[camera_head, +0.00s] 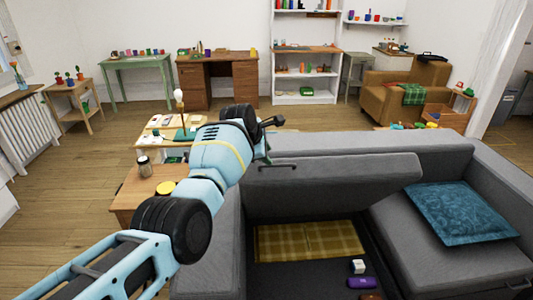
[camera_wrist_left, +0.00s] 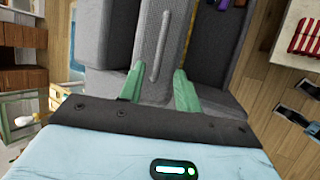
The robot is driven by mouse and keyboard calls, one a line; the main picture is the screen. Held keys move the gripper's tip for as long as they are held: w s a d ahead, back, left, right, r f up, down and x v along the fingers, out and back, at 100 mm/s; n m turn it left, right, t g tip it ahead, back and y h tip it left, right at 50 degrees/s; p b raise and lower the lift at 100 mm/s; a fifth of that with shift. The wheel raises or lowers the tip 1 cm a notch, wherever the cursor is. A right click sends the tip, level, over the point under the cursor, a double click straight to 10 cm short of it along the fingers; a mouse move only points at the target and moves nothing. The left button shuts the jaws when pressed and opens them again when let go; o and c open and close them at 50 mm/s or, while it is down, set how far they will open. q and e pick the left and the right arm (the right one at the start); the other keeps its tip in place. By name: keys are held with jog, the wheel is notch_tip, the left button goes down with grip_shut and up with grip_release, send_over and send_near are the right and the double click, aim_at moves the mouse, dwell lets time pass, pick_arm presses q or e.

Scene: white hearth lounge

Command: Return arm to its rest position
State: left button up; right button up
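My left arm (camera_head: 222,155) comes in from the lower left and reaches over to the grey sofa (camera_head: 340,145). Its gripper is mostly hidden behind the wrist in the head view. In the left wrist view, the two green fingers of my left gripper (camera_wrist_left: 159,90) are spread apart with nothing held between them. A grey bar handle (camera_wrist_left: 160,45) on the sofa panel lies just beyond the fingertips; the handle also shows in the head view (camera_head: 278,166). I cannot tell how far the fingers are from the panel. My right gripper is not in view.
The sofa's raised panel (camera_head: 330,185) stands over an open compartment with a yellow checked cloth (camera_head: 310,240), a white box (camera_head: 358,266) and a purple item (camera_head: 361,283). A blue cushion (camera_head: 462,212) lies at right. A wooden table (camera_head: 130,195) stands beside my arm.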

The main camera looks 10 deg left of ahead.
pick_arm(q)
jog(key=s+a+f+m+g+y, duration=0.1)
jog(key=s+a+f+m, duration=0.2)
jog(key=f, duration=0.4)
jog(key=s+a+f+m, duration=0.1)
jog(key=s+a+f, duration=0.2)
jog(key=s+f, duration=0.3)
jog(key=s+a+f+m+g+y, duration=0.1)
jog(key=s+a+f+m, duration=0.15)
jog(key=s+f, duration=0.45)
jog(key=s+a+f+m+y, duration=0.1)
jog(key=s+f+m, duration=0.3)
jog(key=s, duration=0.5)
jog(key=s+d+r+m+g, duration=0.2)
jog(key=s+m, duration=1)
jog(key=s, duration=2.1)
jog(key=w+d+f+t+h, duration=0.2)
jog(key=w+f+t, duration=0.3)
jog(key=f, duration=0.5)
jog(key=shift+w+t, duration=0.4)
jog(key=shift+t, duration=0.5)
